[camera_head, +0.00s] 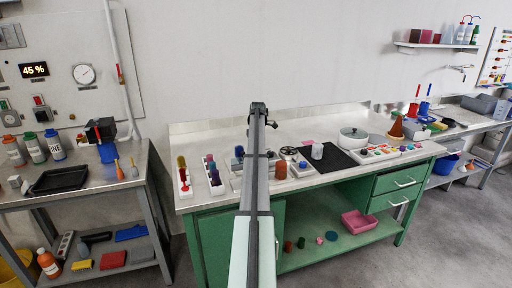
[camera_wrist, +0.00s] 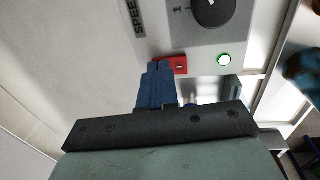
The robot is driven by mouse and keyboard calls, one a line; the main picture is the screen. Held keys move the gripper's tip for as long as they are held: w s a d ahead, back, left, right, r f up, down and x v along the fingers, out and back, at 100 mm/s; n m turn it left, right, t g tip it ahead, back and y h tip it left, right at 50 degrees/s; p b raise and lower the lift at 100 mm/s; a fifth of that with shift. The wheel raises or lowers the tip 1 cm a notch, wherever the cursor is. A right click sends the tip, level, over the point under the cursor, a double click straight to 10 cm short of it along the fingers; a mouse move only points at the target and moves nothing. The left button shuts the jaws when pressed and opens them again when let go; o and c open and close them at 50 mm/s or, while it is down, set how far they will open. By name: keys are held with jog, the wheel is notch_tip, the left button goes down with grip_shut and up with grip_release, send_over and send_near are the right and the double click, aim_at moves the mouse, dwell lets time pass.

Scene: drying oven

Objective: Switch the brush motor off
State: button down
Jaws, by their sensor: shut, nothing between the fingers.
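In the wrist view a grey panel (camera_wrist: 258,18) carries a black knob (camera_wrist: 215,10) beside the letters "SPEE". In the head view my arm hides this spot.
A metal table (camera_head: 130,178) with a black tray (camera_head: 58,180) stands at the left. The back strip of the bench is mostly clear.

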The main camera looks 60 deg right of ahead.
jog(key=shift+w+d+f, duration=0.2)
jog(key=shift+w+f, duration=0.05)
jog(key=shift+f, duration=0.25)
jog(key=shift+s+a, duration=0.1)
jog(key=shift+a, duration=0.1)
jog(key=shift+s+a, duration=0.45)
jog(key=shift+s, duration=0.05)
notch_tip(320, 180, up, 15)
jog(key=f, duration=1.3)
jog(key=shift+w+d+f, duration=0.3)
jog(key=shift+w+f, duration=0.1)
